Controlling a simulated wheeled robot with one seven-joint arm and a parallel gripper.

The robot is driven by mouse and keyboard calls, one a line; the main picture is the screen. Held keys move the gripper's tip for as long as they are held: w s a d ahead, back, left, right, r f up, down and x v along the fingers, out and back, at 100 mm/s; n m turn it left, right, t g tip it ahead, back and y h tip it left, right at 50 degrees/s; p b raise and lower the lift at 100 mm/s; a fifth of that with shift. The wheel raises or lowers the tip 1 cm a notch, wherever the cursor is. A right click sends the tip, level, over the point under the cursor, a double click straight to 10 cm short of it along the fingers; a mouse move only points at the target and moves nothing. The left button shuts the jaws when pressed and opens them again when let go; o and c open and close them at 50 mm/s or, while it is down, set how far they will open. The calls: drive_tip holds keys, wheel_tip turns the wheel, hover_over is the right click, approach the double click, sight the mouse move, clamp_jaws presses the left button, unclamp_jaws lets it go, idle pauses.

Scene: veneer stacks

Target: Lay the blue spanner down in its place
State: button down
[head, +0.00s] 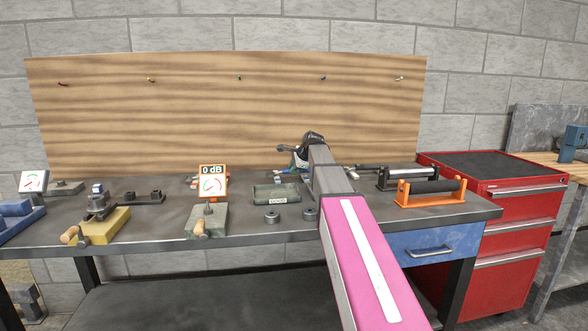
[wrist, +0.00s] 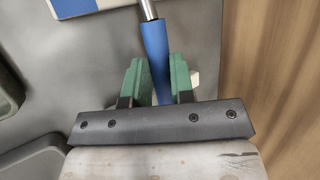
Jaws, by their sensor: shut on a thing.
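My gripper (wrist: 157,78) has its green fingers closed on the blue handle of the spanner (wrist: 156,48). The spanner's silver shaft runs up out of the top of the wrist view, so its head is out of sight. A white panel with a blue band (wrist: 85,8) lies on the grey surface at the top left of the wrist view, close to the spanner. In the head view my gripper (head: 298,158) is low over the back of the workbench (head: 240,237), near the wooden board. My arm hides much of that spot, and the spanner cannot be made out there.
The wooden board (head: 200,110) with several small coloured hooks stands behind the bench. A dark tray (head: 277,194), an orange-framed roller (head: 430,191) and an orange "0 dB" display (head: 212,181) stand nearby. A red drawer cabinet (head: 500,210) is at the right.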

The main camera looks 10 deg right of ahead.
drive_tip(key=c, duration=0.9)
unclamp_jaws()
drive_tip(key=v, duration=1)
drive_tip(key=shift+s+r, duration=0.25)
drive_tip(key=shift+d, duration=0.15)
